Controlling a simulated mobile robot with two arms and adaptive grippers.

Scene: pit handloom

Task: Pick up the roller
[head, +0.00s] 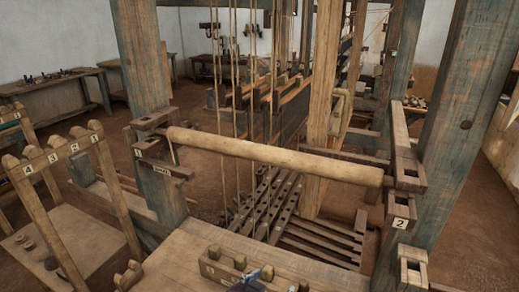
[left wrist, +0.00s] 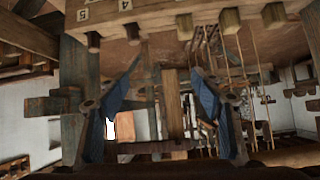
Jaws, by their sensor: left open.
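The roller is a pale, smooth wooden cylinder (head: 275,156). In the head view it lies across the loom frame between two blue-grey posts. Its left end is at the bracket marked 1 (head: 150,146), and its right end is at the bracket near the 2 label (head: 400,176). My left gripper (head: 247,286) shows only as a small blue-grey part at the bottom edge, in front of and apart from the roller. In the left wrist view its two blue-padded fingers (left wrist: 165,80) are spread with nothing between them. I cannot pick out the roller surely there. My right gripper is not in view.
A wooden bench plank (head: 215,250) with several pegs spans the near side. A numbered peg rack (head: 62,152) stands at the left. Hanging cords (head: 238,80) and the loom's posts crowd the space behind the roller. Slatted treadles (head: 320,240) lie below.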

